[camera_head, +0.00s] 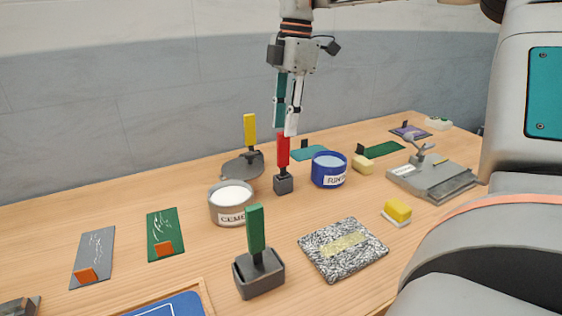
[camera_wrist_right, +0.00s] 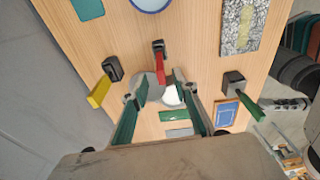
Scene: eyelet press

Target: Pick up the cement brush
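Three upright-handled brushes stand on the table, and I cannot tell for sure which is the cement brush. A red-handled one (camera_head: 283,150) stands in a small grey block, a yellow-handled one (camera_head: 250,132) stands behind the cement can (camera_head: 232,205), and a green-handled one (camera_head: 256,230) stands in a dark tray. My right gripper (camera_head: 287,132) hangs just above the red handle, its fingers pointing down. In the right wrist view its fingers (camera_wrist_right: 160,84) are apart, with the red handle (camera_wrist_right: 160,66) near their tips and nothing held. My left gripper is not seen.
A blue can (camera_head: 329,170) stands right of the red brush. A speckled slab (camera_head: 343,262), a yellow sponge block (camera_head: 397,211) and a grey press (camera_head: 433,180) lie to the right. Green (camera_head: 165,222) and grey (camera_head: 94,250) cards lie left. Bare table lies at the far left.

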